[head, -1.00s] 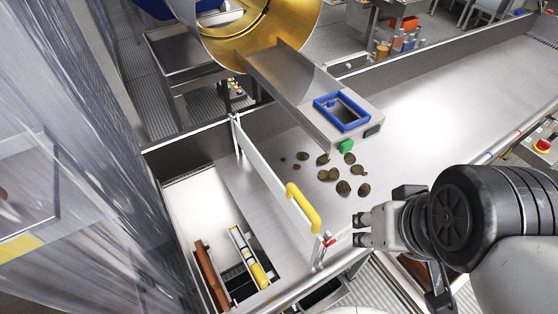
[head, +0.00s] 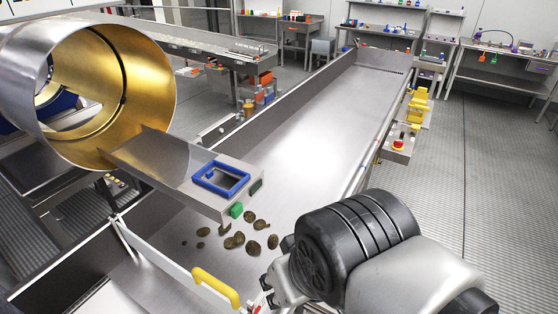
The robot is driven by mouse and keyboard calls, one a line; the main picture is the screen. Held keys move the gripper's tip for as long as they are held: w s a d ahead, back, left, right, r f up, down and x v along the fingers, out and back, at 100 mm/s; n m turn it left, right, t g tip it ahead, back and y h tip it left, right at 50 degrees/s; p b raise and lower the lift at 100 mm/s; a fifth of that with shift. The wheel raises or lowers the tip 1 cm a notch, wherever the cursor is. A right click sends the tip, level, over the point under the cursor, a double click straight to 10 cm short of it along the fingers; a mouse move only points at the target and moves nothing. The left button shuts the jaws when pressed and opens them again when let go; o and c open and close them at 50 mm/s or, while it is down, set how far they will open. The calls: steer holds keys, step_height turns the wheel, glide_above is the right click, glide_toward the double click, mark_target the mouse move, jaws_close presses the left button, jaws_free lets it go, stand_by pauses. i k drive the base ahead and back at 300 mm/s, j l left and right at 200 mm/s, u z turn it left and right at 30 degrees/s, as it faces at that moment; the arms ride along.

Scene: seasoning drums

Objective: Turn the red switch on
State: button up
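A red knob on a yellow base (head: 399,142) sits on a small grey box (head: 396,155) at the outer side of the long conveyor, right of centre in the head view. It is small, and I cannot tell whether it is on or off. My gripper (head: 272,286) is at the bottom centre, mostly hidden by my arm's black and grey joint, near the yellow handle. It is well apart from the red knob. Its fingers do not show clearly, so I cannot tell whether it is open or shut.
The conveyor (head: 320,125) runs away to the upper right, with several brown lumps (head: 254,247) near its front. A gold drum (head: 110,90) and chute (head: 165,165) stand left. A yellow handle (head: 215,286) crosses the bottom. Free floor (head: 480,210) lies right.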

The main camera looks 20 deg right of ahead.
mark_target(396, 144)
steer(key=k+l, duration=0.1)
steer(key=l, duration=0.35)
steer(key=k+l+u, duration=0.1)
steer(key=l, duration=0.3)
steer(key=k+l, duration=0.15)
steer(key=l, duration=0.3)
steer(key=k+l, duration=0.1)
steer(key=l, duration=0.3)
steer(key=k+l+u, duration=0.1)
steer(key=l, duration=0.35)
steer(key=l+u, duration=0.1)
steer(key=l, duration=1)
steer(key=l+u, duration=0.15)
steer(key=l, duration=0.95)
steer(key=k+l+u, duration=0.1)
steer(key=l, duration=1)
steer(key=k+l, duration=0.1)
steer(key=l, duration=0.7)
steer(key=k+l+u, duration=0.1)
steer(key=l, duration=0.3)
steer(key=i+j, duration=0.3)
steer(key=i, duration=0.25)
steer(key=i+j+z, duration=0.1)
steer(key=i+j, duration=0.2)
steer(key=i, duration=0.25)
steer(key=i+j+z, duration=0.1)
steer(key=i+j, duration=0.25)
steer(key=i, duration=0.2)
